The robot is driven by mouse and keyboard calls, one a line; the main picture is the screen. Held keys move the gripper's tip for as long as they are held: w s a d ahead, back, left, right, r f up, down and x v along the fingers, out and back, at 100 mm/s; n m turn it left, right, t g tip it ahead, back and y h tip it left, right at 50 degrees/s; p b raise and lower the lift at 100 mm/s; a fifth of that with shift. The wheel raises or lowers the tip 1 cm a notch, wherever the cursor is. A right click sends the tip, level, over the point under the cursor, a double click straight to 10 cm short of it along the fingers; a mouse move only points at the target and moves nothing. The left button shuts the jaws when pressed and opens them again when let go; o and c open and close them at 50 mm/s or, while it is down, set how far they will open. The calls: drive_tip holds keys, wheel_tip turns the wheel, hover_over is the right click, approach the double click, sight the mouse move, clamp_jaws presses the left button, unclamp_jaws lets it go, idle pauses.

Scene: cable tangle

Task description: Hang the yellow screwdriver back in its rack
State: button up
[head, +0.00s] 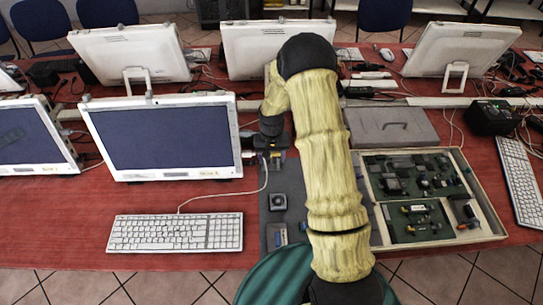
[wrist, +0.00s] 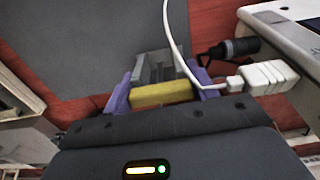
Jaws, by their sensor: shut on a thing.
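In the wrist view, the purple fingers of my gripper (wrist: 163,88) are closed on the two ends of a yellow block-like piece, the visible part of the yellow screwdriver (wrist: 162,94). Its shaft and tip are hidden. Just beyond it is a stepped grey fixture (wrist: 158,68), which may be the rack; I cannot tell whether the screwdriver touches it. In the head view, my gripper (head: 268,150) is beside the right edge of the near monitor, at the back of a grey mat, and my arm covers much of this area. The screwdriver is not clear there.
A white cable (wrist: 172,28) runs close by my gripper to a white plug block (wrist: 265,77); a black cylindrical connector (wrist: 232,49) is beside it. The near monitor (head: 163,135) is left, the keyboard (head: 175,232) in front. A tray of circuit boards (head: 480,205) is right of my arm.

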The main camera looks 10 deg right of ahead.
drive_tip(key=shift+f, duration=0.25)
idle(0.4)
drive_tip(key=o, duration=1.1)
wheel_tip(320, 180, up, 17)
drive_tip(key=shift+r+b, duration=0.2)
drive_tip(key=shift+b, duration=0.45)
